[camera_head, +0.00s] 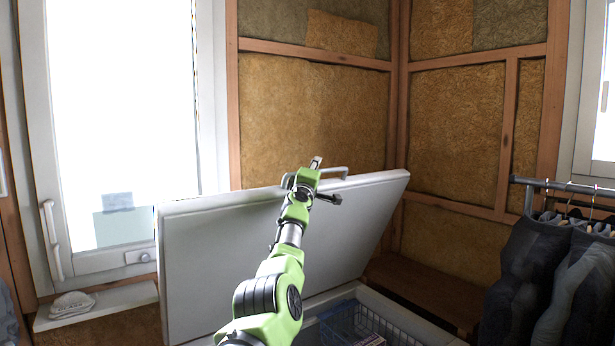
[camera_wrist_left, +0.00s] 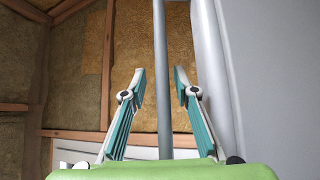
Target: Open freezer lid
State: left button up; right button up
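The white freezer lid (camera_head: 225,255) stands raised and tilted well up, with the freezer's opening showing below it at the lower right. Its grey bar handle (camera_head: 343,170) is at the lid's top edge. My left gripper (camera_head: 316,163) is at that handle, with my green arm crossing in front of the lid. In the left wrist view the two fingers of the gripper (camera_wrist_left: 160,72) are apart. The handle bar (camera_wrist_left: 162,100) runs between them, with a visible gap on each side. My right gripper is not in view.
A blue wire basket (camera_head: 350,325) sits inside the freezer. Dark clothes (camera_head: 540,265) hang on a rack (camera_head: 575,186) at the right. A window (camera_head: 120,120) with a sill is at the left, and walls of exposed insulation (camera_head: 310,110) stand behind the lid.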

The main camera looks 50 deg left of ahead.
pick_arm(q)
jog(key=shift+f, duration=0.15)
jog(key=shift+s+f, duration=0.1)
jog(key=shift+s, duration=0.25)
jog(key=shift+s+d, duration=0.3)
jog(key=shift+d, duration=0.25)
jog(key=shift+s+d, duration=0.25)
jog(key=shift+s, duration=0.35)
jog(key=r+v, duration=0.2)
jog(key=v, duration=0.7)
jog(key=shift+s+d, duration=0.2)
jog(key=shift+s, duration=0.15)
jog(key=shift+r, duration=0.1)
